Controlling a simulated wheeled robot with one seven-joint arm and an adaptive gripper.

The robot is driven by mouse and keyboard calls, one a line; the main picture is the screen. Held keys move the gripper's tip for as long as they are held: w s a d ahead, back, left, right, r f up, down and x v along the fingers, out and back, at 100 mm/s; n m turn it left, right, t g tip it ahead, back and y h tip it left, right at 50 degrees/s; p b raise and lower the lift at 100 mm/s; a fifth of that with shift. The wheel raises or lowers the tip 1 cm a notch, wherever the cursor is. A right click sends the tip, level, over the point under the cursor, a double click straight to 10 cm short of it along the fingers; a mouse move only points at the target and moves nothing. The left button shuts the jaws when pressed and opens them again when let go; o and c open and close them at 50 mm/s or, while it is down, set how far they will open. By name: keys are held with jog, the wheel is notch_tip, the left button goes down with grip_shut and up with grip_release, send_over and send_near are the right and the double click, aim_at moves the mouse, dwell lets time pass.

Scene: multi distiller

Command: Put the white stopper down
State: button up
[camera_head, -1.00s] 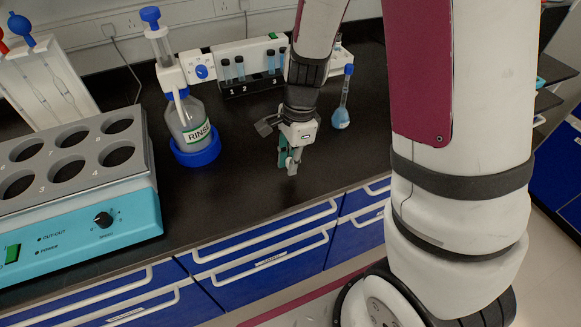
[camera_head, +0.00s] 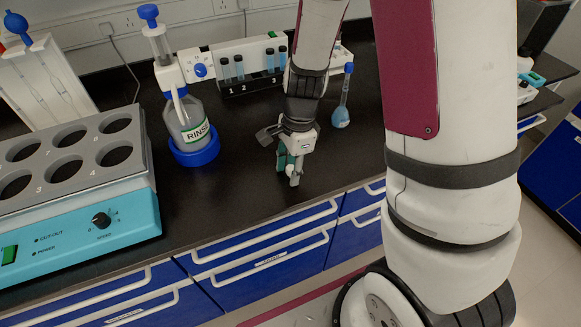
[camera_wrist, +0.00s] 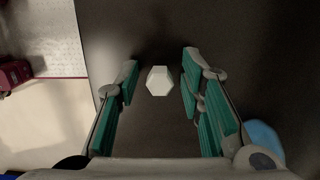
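The white stopper (camera_wrist: 160,81) shows in the wrist view as a small faceted white piece on the dark bench top. It lies between the two green-padded fingers of my gripper (camera_wrist: 160,88), with a gap on each side, so neither finger touches it. My gripper is open. In the head view my gripper (camera_head: 289,173) points down low over the black bench, near its front edge; the stopper cannot be told apart there from the fingers.
A small flask with blue liquid (camera_head: 340,117) stands right of my gripper. A RINSE bottle (camera_head: 188,128) in a blue ring stands to the left, beside a teal heating block (camera_head: 110,215). A tube rack (camera_head: 252,84) is behind. The bench's front edge (camera_head: 262,222) is close.

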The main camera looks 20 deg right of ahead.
notch_tip(320, 180, up, 12)
jog(key=d+p, duration=0.1)
jog(key=p, duration=0.1)
jog(key=s+r+n+t+h, duration=0.1)
jog(key=s+r+n+t, duration=0.3)
jog(key=s+r+n, duration=1.1)
jog(key=s+n, duration=0.3)
jog(key=shift+s+a, duration=0.15)
jog(key=shift+a, duration=0.15)
jog(key=shift+d+h, duration=0.1)
jog(key=shift+h, duration=0.2)
